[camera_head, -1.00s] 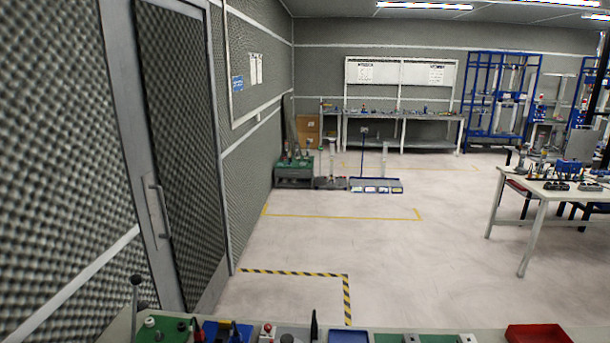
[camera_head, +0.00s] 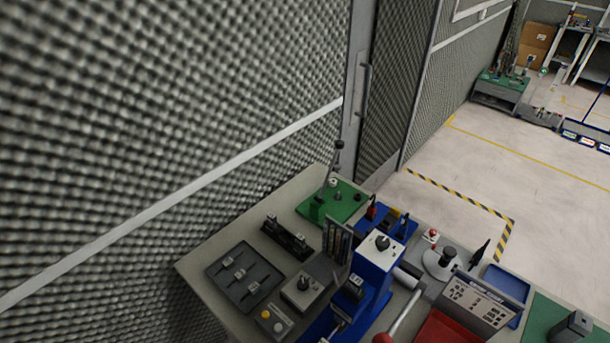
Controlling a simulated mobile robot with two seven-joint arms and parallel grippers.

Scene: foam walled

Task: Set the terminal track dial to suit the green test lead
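The bench's left end is in view at the lower middle. A blue box (camera_head: 375,265) there has a pale sloped top with a black knob (camera_head: 383,242). To its lower left, a small grey box (camera_head: 302,290) also carries a dark knob. I cannot tell which knob is the terminal track dial, and no knob setting is readable. Blue blocks (camera_head: 386,222) behind the blue box carry red, yellow and black pieces. I cannot make out a green test lead. Neither of my grippers is in view.
The grey bench top (camera_head: 235,230) stands against the foam wall (camera_head: 150,100). On it are a green plate with a lever (camera_head: 340,203), a dark tray with switches (camera_head: 244,277), a red tray (camera_head: 440,328) and a labelled grey panel (camera_head: 478,302). Open floor (camera_head: 490,170) lies beyond.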

